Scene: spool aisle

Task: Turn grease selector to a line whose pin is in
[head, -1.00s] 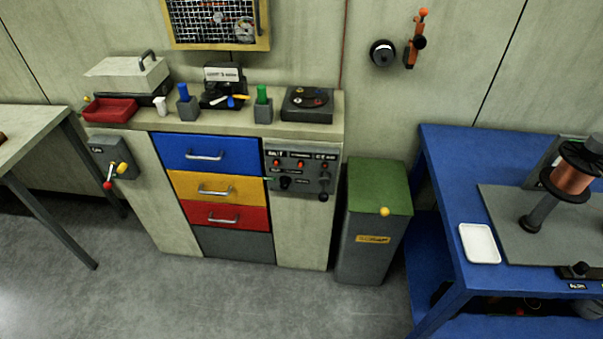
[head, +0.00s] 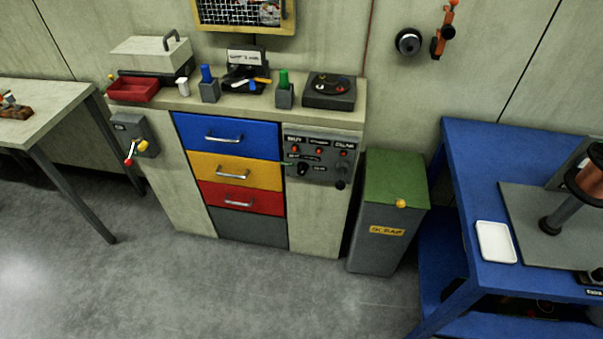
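A dark square unit (head: 329,91) with a round disc and small coloured spots sits on the right end of the counter. Below it, a grey control panel (head: 321,158) is set in the cabinet front, with red lamps, a black knob (head: 303,168) and a lever at its right. Its labels are too small to read surely. I cannot tell which of these is the grease selector, and no line pins can be made out. Neither of my grippers is in view.
The cabinet has blue (head: 227,137), yellow and red drawers, all shut. A grey switch box (head: 134,136) is on its left side. A green-lidded scrap bin (head: 392,185) stands at its right, then a blue table (head: 463,190). The floor in front (head: 250,295) is clear.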

